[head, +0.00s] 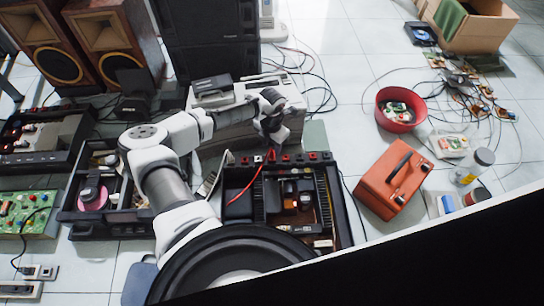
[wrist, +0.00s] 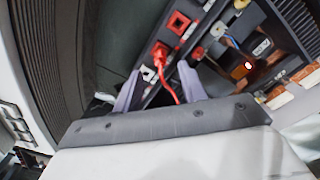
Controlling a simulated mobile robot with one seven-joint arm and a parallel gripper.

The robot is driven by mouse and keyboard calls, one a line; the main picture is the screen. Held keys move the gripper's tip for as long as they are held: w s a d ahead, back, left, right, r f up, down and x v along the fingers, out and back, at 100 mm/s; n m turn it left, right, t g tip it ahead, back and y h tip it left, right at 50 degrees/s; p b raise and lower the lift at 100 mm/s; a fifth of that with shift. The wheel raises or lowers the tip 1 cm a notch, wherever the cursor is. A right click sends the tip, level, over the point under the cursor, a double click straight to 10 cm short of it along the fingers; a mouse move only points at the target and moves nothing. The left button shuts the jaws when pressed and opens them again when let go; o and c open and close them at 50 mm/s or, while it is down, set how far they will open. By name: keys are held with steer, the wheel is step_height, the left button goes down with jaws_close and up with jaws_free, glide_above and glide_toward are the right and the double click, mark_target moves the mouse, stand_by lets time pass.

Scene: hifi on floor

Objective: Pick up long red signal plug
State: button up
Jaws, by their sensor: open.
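The long red signal plug (wrist: 160,56) sits in a socket on the dark panel edge of an opened unit, with a red cable running from it. In the head view the red plug (head: 271,154) is at the back edge of that unit, and its cable curves down to the left. My gripper (wrist: 160,72) is open, with one finger on each side of the plug and cable; the plug's head lies a little beyond the fingertips. Whether a finger touches it I cannot tell. In the head view my gripper (head: 275,142) points down right above the plug.
A red square socket (wrist: 178,23) is just beyond the plug. The opened unit (head: 340,215) holds boards and parts. A grey box (head: 293,98) stands behind my gripper. An orange case (head: 396,178) and red bowl (head: 400,122) stand to the right, with clear floor between.

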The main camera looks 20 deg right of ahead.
step_height(320, 180, down, 5)
steer(key=shift+w+d+f+b, duration=0.1)
steer(key=shift+d+b, duration=0.05)
steer(key=shift+b, duration=1)
steer(key=shift+c, duration=0.2)
jaws_close()
